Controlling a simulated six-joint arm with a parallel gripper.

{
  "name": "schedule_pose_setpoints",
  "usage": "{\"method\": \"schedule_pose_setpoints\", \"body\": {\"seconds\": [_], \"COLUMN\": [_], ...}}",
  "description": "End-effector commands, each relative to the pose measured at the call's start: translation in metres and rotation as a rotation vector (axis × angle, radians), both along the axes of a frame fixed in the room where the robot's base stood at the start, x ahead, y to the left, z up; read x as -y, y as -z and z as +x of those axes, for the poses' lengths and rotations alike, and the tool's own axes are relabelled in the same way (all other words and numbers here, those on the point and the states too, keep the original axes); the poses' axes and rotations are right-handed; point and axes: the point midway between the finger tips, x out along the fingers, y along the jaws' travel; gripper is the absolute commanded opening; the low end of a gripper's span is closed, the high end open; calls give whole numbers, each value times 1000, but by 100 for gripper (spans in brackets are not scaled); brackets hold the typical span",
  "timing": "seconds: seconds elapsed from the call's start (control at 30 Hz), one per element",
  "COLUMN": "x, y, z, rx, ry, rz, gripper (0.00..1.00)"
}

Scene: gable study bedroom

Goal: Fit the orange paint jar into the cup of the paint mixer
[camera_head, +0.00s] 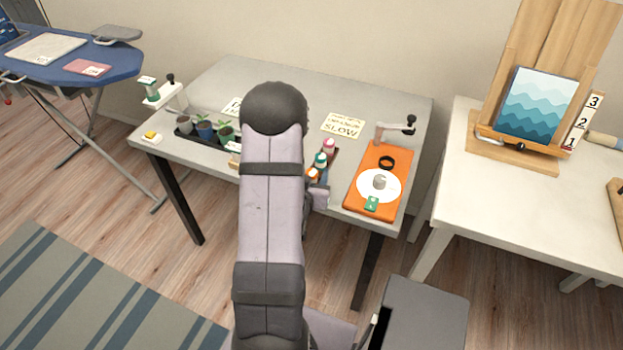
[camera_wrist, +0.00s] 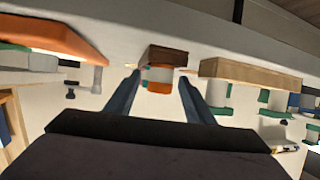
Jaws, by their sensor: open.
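The orange paint jar (camera_head: 313,174) is at the near end of a dark brown rack (camera_head: 334,156), partly hidden by my arm. In the wrist view the orange-and-white jar (camera_wrist: 158,74) shows between the two blue fingers of my gripper (camera_wrist: 159,78). The fingers are open, one on each side of it; whether they touch it I cannot tell. In the head view my arm hides most of the gripper. What looks like the paint mixer is an orange base (camera_head: 364,204) at the right with a white disc (camera_head: 364,190) and a small grey cup (camera_head: 379,182).
Teal (camera_head: 320,159) and pink (camera_head: 329,146) jars stand in the rack behind the orange one. Potted plants (camera_head: 205,130) stand left of my arm.

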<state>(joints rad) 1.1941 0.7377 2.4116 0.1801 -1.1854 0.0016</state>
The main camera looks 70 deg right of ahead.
Motion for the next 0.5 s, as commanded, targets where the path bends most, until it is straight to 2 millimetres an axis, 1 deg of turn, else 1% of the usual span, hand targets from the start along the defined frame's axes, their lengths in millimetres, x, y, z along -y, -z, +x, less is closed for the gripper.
{"method": "schedule_pose_setpoints", "body": {"seconds": [0.2,0.23,0.27,0.3,0.37,0.4,0.5], "x": [0,0,0,0,0,0,0], "y": [1,0,0,0,0,0,0], "z": [0,0,0,0,0,0,0], "rx": [0,0,0,0,0,0,0], "ry": [0,0,0,0,0,0,0], "rz": [0,0,0,0,0,0,-1], "gripper": [49,44,37,27,13,3,3]}}
